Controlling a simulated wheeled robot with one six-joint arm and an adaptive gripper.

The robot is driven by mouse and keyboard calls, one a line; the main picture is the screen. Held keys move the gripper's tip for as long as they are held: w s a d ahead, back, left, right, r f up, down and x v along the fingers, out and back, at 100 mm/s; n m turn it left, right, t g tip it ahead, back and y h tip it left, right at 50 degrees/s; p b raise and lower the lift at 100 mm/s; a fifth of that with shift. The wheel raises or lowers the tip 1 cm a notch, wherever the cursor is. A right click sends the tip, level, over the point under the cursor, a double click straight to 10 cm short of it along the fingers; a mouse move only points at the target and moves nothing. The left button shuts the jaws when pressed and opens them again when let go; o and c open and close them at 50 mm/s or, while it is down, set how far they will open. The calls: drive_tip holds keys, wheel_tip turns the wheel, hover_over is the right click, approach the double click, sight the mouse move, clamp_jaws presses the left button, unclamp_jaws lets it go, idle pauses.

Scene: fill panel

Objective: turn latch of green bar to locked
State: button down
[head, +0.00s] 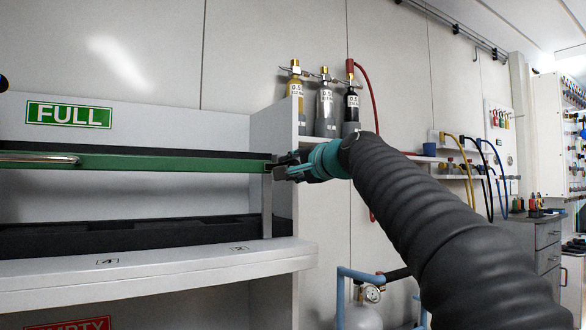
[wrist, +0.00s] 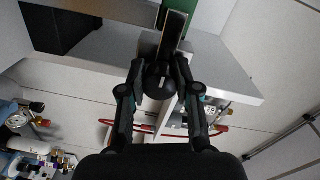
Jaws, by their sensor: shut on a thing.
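The green bar (head: 160,163) runs level across the shelf front in the head view. A little green also shows at the top of the wrist view (wrist: 177,5). The latch (wrist: 160,86) is a dark round knob with a short white mark, at the bar's end in the wrist view. My gripper (wrist: 161,70) has one finger on each side of the knob and is shut on it. In the head view my gripper (head: 281,168) is at the bar's right end, beside the shelf's side panel, and hides the latch there.
The shelf (head: 180,268) has black foam (head: 130,235) under the bar and a green FULL sign (head: 69,115) above. Several small gas bottles (head: 325,105) stand behind my gripper.

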drive_tip(key=shift+f, duration=0.1)
drive_tip(key=c, duration=0.8)
unclamp_jaws()
drive_tip(key=v, duration=1.2)
